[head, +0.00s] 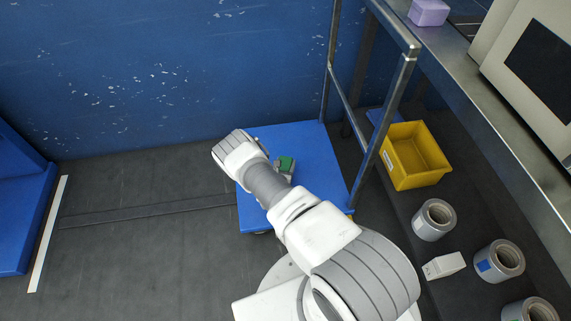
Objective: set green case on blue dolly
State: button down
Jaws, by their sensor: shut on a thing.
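The blue dolly (319,158) stands on the dark floor against the blue wall, with an upright metal handle frame on its right. My arm reaches over it. The green case (286,163) shows as a small green patch beside my arm, over the dolly's deck. My gripper (284,172) is at the case, mostly hidden by my arm, and is shut on it. I cannot tell whether the case touches the deck.
A yellow bin (415,156) stands right of the dolly's handle. Several grey rolls (434,220) and a white box (444,265) are at the lower right. A metal bench (500,130) runs along the right. Floor left of the dolly is clear.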

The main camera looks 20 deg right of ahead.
jog(key=shift+c, duration=0.6)
grip_release()
jog(key=shift+f, duration=0.15)
